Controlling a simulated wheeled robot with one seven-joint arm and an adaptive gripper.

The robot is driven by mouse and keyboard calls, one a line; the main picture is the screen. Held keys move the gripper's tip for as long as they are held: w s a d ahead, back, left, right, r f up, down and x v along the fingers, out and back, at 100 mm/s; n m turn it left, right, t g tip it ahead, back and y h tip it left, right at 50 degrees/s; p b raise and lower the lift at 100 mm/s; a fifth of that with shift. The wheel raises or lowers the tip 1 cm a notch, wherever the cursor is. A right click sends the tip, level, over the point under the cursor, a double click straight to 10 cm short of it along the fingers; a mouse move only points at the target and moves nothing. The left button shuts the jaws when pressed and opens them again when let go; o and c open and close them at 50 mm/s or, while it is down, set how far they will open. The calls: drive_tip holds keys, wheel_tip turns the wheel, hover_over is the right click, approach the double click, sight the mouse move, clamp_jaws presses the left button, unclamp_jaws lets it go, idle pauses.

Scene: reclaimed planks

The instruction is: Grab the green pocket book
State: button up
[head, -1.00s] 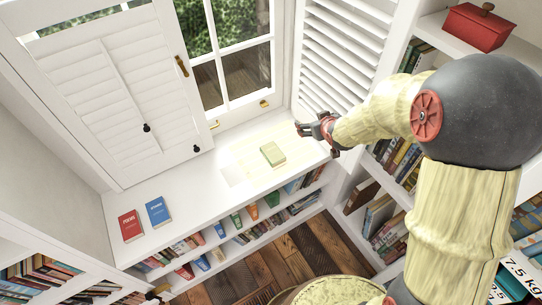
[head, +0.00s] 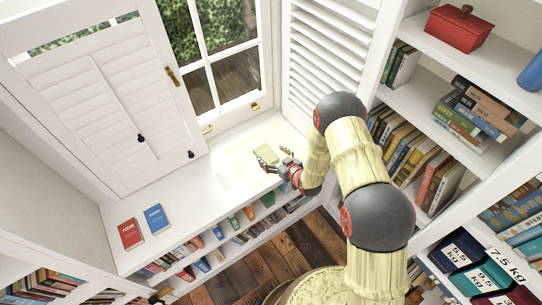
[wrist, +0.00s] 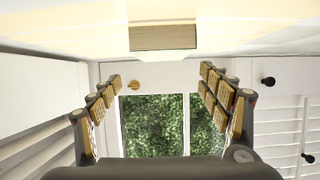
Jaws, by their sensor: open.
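The green pocket book (head: 266,153) lies flat on the white window sill, in a bright patch of light. In the wrist view, which looks upside down, the book's page edge (wrist: 163,38) shows at the top, centred between the fingers. My gripper (head: 276,160) is open and empty, low over the sill at the right front of the book. In the wrist view my gripper (wrist: 160,76) has its fingers spread wider than the book. The book appears beyond the fingertips, not between them.
A red book (head: 131,233) and a blue book (head: 157,218) lie farther left on the sill. Shelves of books run beneath it. The window (head: 215,60) and shutters (head: 105,110) stand behind. A tall bookcase (head: 398,102) stands at right.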

sight(264, 152)
drive_tip(key=w+a+f, duration=0.1)
drive_tip(key=w+a+f+b, duration=0.1)
drive_tip(key=f, duration=0.1)
drive_tip(key=shift+w+a, duration=0.25)
drive_tip(key=shift+w+a+f, duration=0.15)
drive_tip(key=shift+w+a, duration=0.05)
drive_tip(key=shift+w, duration=0.25)
drive_tip(key=c, duration=0.3)
drive_tip(key=c, duration=1)
